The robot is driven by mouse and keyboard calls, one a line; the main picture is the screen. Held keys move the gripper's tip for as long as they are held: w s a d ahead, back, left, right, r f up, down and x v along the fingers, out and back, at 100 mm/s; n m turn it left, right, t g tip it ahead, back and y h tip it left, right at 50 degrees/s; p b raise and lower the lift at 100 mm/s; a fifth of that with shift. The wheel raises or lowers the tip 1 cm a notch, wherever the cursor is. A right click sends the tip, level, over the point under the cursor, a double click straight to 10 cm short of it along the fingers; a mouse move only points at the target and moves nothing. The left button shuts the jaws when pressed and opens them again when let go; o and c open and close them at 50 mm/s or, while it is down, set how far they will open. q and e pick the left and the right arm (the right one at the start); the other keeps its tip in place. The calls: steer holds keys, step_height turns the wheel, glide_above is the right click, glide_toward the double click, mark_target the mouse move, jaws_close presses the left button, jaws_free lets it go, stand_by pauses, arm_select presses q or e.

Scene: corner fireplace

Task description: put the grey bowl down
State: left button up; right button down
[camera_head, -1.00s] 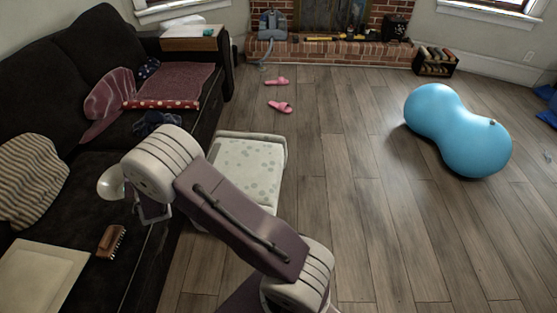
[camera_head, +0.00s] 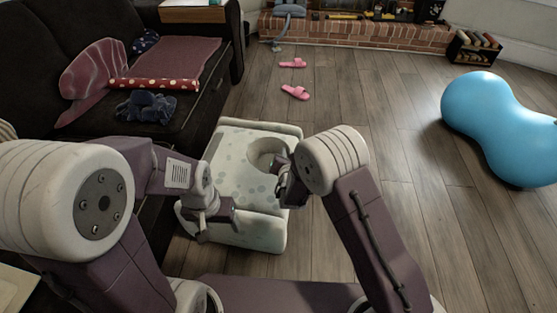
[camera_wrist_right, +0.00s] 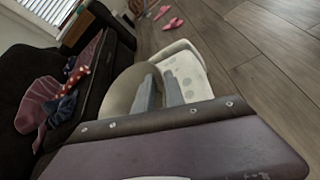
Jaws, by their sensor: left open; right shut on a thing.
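The grey bowl (camera_head: 264,152) is over the pale spotted stool (camera_head: 240,150), toward its right side, with its hollow facing up in the head view. I cannot tell whether it touches the stool top. My right gripper (camera_head: 284,178) is shut on the bowl's near right rim. In the right wrist view the bowl (camera_wrist_right: 124,90) is a beige-grey round shape by the two fingers of my right gripper (camera_wrist_right: 160,92), which partly cover it. My left gripper (camera_head: 222,214) is open and empty, in front of the stool's near left side.
A blue peanut-shaped ball (camera_head: 495,125) is at the right. The floor between is clear.

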steer(key=shift+n+y, duration=0.3)
steer(key=shift+y, duration=0.1)
steer(key=a+f+b, duration=0.1)
steer(key=s+f, duration=0.1)
steer(key=a+f+b, duration=0.1)
steer(key=f, duration=0.1)
steer(key=shift+s+a+f+b, duration=0.1)
steer(key=shift+s+a+b, duration=0.15)
steer(key=shift+a+b, duration=0.1)
steer(key=w+a+f+b, duration=0.1)
steer(key=a+f+b, duration=0.1)
steer(key=a, duration=0.1)
steer(key=w+a+f+b, duration=0.2)
steer(key=a, duration=0.2)
steer(key=w+a+f+b, duration=0.2)
steer(key=a+f, duration=0.1)
steer(key=shift+a, duration=0.35)
steer(key=b, duration=0.3)
glide_above(249, 181)
steer(key=d, duration=0.2)
steer(key=f, duration=0.4)
steer(key=shift+w+a+f, duration=0.15)
steer(key=shift+w, duration=0.15)
steer(key=shift+r, duration=0.2)
steer(key=shift+f, duration=0.2)
steer(key=c, duration=1.4)
jaws_free()
steer(key=shift+r, duration=0.1)
